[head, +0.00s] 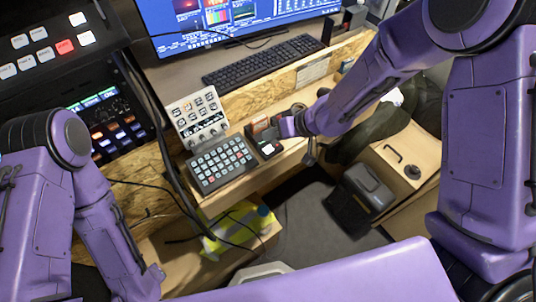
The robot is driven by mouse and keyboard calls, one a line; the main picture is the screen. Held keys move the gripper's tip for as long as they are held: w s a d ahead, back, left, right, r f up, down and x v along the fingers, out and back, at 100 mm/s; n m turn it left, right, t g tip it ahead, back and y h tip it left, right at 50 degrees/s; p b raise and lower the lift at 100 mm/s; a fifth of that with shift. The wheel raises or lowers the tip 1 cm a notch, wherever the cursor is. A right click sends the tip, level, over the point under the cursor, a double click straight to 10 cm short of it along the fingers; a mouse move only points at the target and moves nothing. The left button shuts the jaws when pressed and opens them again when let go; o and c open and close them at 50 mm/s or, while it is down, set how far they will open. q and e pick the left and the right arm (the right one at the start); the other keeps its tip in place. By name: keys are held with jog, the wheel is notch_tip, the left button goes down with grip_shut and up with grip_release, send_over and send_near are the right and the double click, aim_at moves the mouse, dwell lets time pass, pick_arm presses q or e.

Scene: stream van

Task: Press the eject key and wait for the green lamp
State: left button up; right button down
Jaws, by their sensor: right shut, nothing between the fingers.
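A small black device (264,137) stands on the wooden desk, right of the grey key panel. It has a reddish-orange part towards the back and a small pale patch on its front top. I cannot make out which part is the eject key, and no lit green lamp can be told on it. My right gripper (283,128) is shut and empty, right beside the device at its right side. Whether the fingertips touch it is too small to tell. My left arm hangs down at the lower left, and its gripper does not show.
A grey key panel (222,164) and a white panel with knobs (197,118) stand left of the device. A black keyboard (262,61) lies behind, below a monitor (235,22). A yellow-green vest (238,228) lies below the desk. Loose cables hang at the left.

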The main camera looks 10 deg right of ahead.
aim_at(261, 147)
notch_tip(261, 147, down, 3)
jog(key=shift+f+b, duration=0.1)
jog(key=shift+b, duration=0.3)
pick_arm(q)
jog(key=shift+f, duration=0.9)
dwell(0.8)
pick_arm(e)
jog(key=shift+f, duration=0.25)
pick_arm(q)
jog(key=shift+r, duration=0.1)
pick_arm(e)
jog(key=shift+f, duration=0.1)
jog(key=shift+f, duration=0.4)
dwell(0.4)
jog(key=shift+r, duration=0.1)
pick_arm(q)
jog(key=shift+r+p, duration=1.1)
jog(key=shift+p, duration=0.2)
pick_arm(e)
jog(key=shift+r, duration=0.75)
